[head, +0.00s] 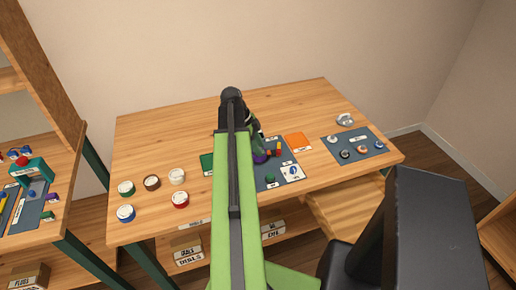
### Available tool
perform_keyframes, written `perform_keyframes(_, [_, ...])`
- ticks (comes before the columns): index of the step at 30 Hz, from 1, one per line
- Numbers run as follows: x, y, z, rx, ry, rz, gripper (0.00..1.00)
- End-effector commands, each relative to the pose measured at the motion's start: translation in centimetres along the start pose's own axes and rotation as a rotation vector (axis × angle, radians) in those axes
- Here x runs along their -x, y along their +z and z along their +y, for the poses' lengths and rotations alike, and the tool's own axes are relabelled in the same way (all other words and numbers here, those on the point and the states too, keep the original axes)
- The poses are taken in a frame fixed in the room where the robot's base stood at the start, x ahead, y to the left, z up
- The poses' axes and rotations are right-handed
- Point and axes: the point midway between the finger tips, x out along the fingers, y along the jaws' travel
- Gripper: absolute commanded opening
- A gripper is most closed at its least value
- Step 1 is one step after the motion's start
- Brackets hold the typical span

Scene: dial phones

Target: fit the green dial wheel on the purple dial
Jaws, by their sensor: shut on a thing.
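My gripper (259,148) is at the far end of my green arm, pointing down over the dark blue mat (263,187) in the middle of the table. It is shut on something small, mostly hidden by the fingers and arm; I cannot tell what. A purple piece (260,158), perhaps the purple dial, shows just below the fingers; I cannot tell whether they touch. A small green piece (270,181) lies on the mat's near part. A round green-sided piece with a pale top (126,188) stands at the table's left. I cannot tell which green piece is the dial wheel.
Brown (152,183), white (177,176), blue (126,213) and red (180,199) round pieces stand at left. Green (206,161) and orange (298,142) pads flank my arm. A right mat (343,138) holds several round pieces. The table's back is clear.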

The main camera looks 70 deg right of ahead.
Motion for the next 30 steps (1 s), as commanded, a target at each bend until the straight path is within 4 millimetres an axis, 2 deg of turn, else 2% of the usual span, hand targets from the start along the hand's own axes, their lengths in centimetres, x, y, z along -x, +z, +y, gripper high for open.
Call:
perform_keyframes(1, [-0.6, 0.3, 0.3, 0.000, 0.009, -0.007, 0.00])
perform_keyframes(8, [-1.0, 0.4, 0.5, -0.001, 0.015, -0.010, 0.00])
perform_keyframes(9, [-1.1, 0.4, 0.5, -0.001, 0.015, -0.010, 0.41])
perform_keyframes(13, [-1.2, 0.4, 0.6, -0.002, 0.015, -0.010, 0.58])
perform_keyframes(20, [0.0, -0.2, 0.6, -0.004, 0.015, -0.010, 0.59])
perform_keyframes(23, [1.8, -0.4, 0.5, -0.002, 0.014, -0.009, 0.59])
perform_keyframes(30, [8.0, -0.7, 0.2, 0.000, 0.010, -0.006, 0.59])
